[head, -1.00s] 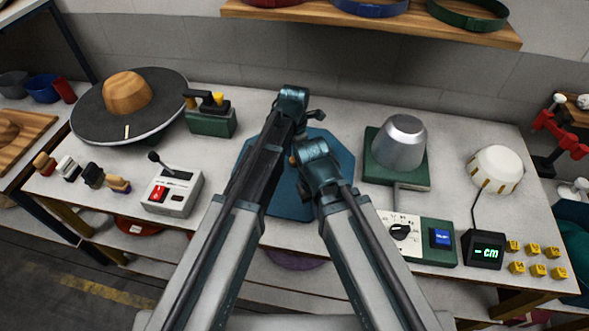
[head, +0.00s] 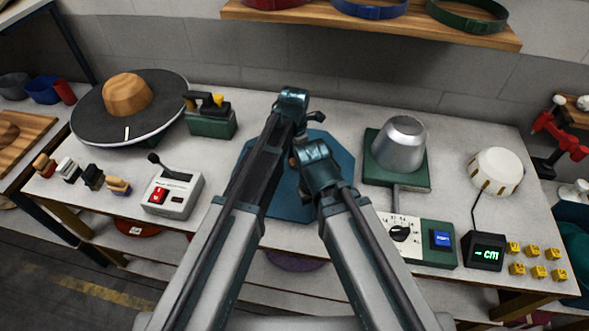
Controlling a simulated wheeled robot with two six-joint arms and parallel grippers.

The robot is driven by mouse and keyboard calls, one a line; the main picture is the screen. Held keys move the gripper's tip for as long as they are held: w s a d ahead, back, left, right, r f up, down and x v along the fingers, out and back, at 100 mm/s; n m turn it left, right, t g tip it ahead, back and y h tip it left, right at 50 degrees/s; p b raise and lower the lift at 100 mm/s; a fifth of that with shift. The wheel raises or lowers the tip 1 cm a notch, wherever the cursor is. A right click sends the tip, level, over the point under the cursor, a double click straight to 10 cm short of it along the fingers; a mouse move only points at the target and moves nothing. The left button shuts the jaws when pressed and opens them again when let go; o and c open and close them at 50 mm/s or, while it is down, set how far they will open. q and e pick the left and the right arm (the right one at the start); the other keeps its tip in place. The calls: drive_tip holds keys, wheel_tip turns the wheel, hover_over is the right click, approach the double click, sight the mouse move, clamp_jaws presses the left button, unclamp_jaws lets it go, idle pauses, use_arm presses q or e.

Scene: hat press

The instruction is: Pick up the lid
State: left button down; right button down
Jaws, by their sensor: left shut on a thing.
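No lid can be made out for certain; my arms cover the middle of the table. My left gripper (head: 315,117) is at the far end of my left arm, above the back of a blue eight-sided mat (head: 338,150). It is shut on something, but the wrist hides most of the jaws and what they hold. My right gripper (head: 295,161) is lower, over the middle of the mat. Its jaws are mostly hidden behind its wrist, so I cannot tell whether they are open.
A metal dome on a green press (head: 400,145) stands right of the mat. Further right are a white drum (head: 496,171) and a display (head: 483,250). On the left are a wide-brimmed hat (head: 90,115), a green device (head: 212,123) and a switch box (head: 172,193).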

sight(294, 161)
use_arm(q)
drive_tip(key=shift+r, duration=0.1)
idle(0.7)
